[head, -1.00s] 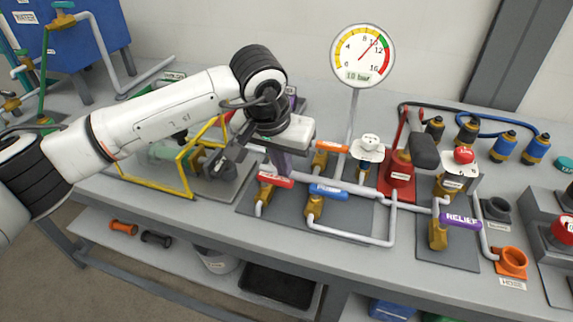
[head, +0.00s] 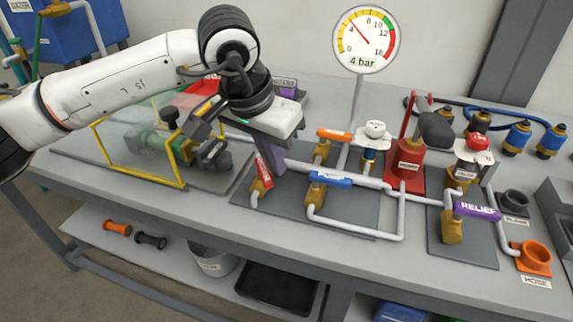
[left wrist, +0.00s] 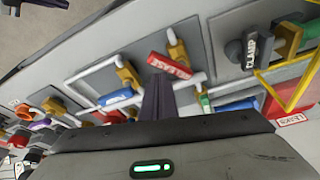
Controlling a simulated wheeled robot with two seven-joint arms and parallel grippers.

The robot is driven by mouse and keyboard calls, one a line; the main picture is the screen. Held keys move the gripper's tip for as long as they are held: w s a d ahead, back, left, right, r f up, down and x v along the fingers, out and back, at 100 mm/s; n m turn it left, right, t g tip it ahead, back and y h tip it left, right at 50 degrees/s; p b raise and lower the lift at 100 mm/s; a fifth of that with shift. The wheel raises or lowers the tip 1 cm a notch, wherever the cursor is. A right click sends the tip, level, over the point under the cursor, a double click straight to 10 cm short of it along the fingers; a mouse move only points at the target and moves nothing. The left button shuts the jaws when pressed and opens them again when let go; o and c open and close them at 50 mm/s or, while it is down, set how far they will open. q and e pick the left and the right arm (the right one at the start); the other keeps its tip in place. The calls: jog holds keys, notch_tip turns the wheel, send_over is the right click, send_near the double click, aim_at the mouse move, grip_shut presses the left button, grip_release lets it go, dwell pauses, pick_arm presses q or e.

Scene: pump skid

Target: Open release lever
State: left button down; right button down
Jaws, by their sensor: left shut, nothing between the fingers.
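The red release lever (head: 264,173) sits on a brass valve near the middle of the bench. In the head view it points steeply up and back from the valve, across the line of the blue lever beside it. The left wrist view shows its RELEASE label (left wrist: 169,66). My left gripper (head: 273,165) points down beside the lever. Its fingers are shut with nothing between them and show in the left wrist view (left wrist: 158,98). They are at or very near the lever's side; contact is unclear. The pressure gauge (head: 365,40) reads 4 bar. My right gripper is out of view.
A blue lever (head: 330,180) and an orange lever (head: 334,135) stand close to the right. A yellow-framed clear guard (head: 182,165) is at left. The red pump (head: 409,165) and purple RELIEF lever (head: 477,211) are farther right. White pipes run between valves.

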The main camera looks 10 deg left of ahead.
pick_arm(q)
jog(key=shift+s+a+f+b, duration=0.15)
jog(key=shift+s+a+b, duration=0.25)
jog(key=shift+b, duration=0.4)
jog(key=shift+r, duration=0.2)
jog(key=shift+w, duration=0.1)
jog(key=shift+w+a, duration=0.2)
jog(key=shift+w, duration=0.5)
